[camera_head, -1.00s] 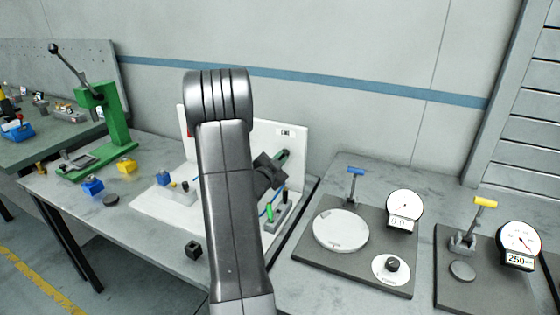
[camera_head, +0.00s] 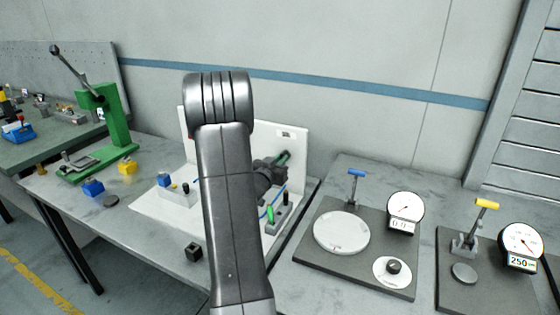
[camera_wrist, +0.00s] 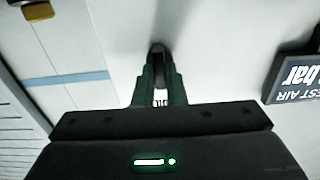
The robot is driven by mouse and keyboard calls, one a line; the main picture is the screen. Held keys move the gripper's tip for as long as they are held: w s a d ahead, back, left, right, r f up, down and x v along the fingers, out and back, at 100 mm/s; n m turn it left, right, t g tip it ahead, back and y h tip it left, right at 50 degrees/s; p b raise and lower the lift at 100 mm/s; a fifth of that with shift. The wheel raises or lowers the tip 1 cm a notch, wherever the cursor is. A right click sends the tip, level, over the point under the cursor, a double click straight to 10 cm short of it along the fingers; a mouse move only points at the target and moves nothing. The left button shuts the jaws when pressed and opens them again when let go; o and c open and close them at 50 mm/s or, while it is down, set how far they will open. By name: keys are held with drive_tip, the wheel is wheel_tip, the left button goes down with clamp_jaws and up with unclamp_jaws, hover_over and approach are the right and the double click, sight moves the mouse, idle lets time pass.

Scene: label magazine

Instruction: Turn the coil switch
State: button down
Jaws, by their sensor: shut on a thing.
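My gripper (camera_wrist: 158,90) has green fingers, shut on a small dark knob (camera_wrist: 157,54) on a white panel, which appears to be the coil switch. In the head view my gripper (camera_head: 284,159) reaches the upright white board (camera_head: 293,145) near its right side. There the knob is hidden by the fingers and my arm. The knob's exact angle cannot be told.
An upside-down dark sign reading "bar" (camera_wrist: 299,78) is close at right in the wrist view. Green and dark posts (camera_head: 270,213) stand below my gripper. A black cube (camera_head: 193,252) lies at the bench front. Dial gauges (camera_head: 406,206) stand on the right bench.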

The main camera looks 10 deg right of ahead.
idle(0.5)
drive_tip(key=c, duration=1.5)
unclamp_jaws()
drive_tip(key=b+v, duration=0.2)
drive_tip(key=v, duration=1.1)
drive_tip(key=shift+s+a+b, duration=0.25)
drive_tip(key=shift+s+b, duration=0.1)
drive_tip(key=p+x, duration=0.2)
drive_tip(key=x, duration=1.2)
drive_tip(key=shift+p, duration=0.35)
drive_tip(key=shift+s, duration=0.1)
